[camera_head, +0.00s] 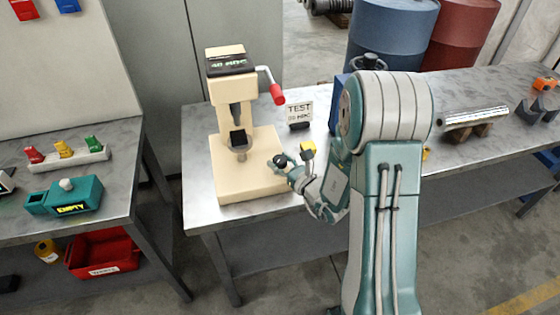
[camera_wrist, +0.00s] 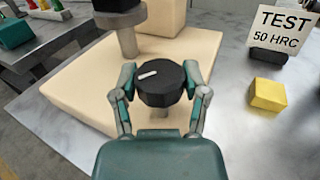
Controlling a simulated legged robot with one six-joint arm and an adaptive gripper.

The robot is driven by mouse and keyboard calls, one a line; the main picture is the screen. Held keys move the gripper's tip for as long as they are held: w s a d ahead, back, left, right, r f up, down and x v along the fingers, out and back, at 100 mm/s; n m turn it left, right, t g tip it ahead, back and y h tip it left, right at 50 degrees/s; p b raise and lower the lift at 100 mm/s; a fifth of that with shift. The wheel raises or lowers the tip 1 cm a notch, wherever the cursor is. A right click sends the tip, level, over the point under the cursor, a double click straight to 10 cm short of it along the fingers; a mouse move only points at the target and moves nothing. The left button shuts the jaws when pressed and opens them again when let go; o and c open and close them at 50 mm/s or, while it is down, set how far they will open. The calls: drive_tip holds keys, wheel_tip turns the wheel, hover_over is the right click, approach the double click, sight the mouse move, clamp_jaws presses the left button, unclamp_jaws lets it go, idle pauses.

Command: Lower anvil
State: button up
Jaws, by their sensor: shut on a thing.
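The cream hardness tester (camera_head: 245,175) stands on the metal bench. Under its grey indenter (camera_head: 236,114), a dark block (camera_head: 238,137) rests on the grey anvil (camera_head: 242,155). Part of the grey post (camera_wrist: 128,42) shows in the wrist view. A black knob (camera_wrist: 160,92) with a white mark sits at the base's right side; it also shows in the head view (camera_head: 279,161). My gripper (camera_wrist: 160,88) is shut on this knob, with a finger on each side. Its fingers are small in the head view (camera_head: 286,165). The white mark points left and slightly down in the wrist view.
A yellow block (camera_wrist: 267,94) and a "TEST 50 HRC" sign (camera_head: 299,112) stand right of the base. A red-handled lever (camera_head: 277,94) sticks out above. The left bench holds colored tags and a teal box (camera_head: 75,197). A metal cylinder (camera_head: 474,117) lies far right.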

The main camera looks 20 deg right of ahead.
sight(279, 158)
drive_tip(key=shift+m+t+h, duration=0.6)
drive_tip(key=shift+m+h, duration=0.6)
drive_tip(key=shift+h, duration=0.5)
drive_tip(key=shift+m+h, duration=0.3)
drive_tip(key=shift+h, duration=0.2)
drive_tip(key=o, duration=1.1)
drive_tip(key=shift+w, duration=0.1)
drive_tip(key=shift+o, duration=0.2)
drive_tip(key=shift+a+r, duration=0.1)
drive_tip(key=shift+r, duration=4.85)
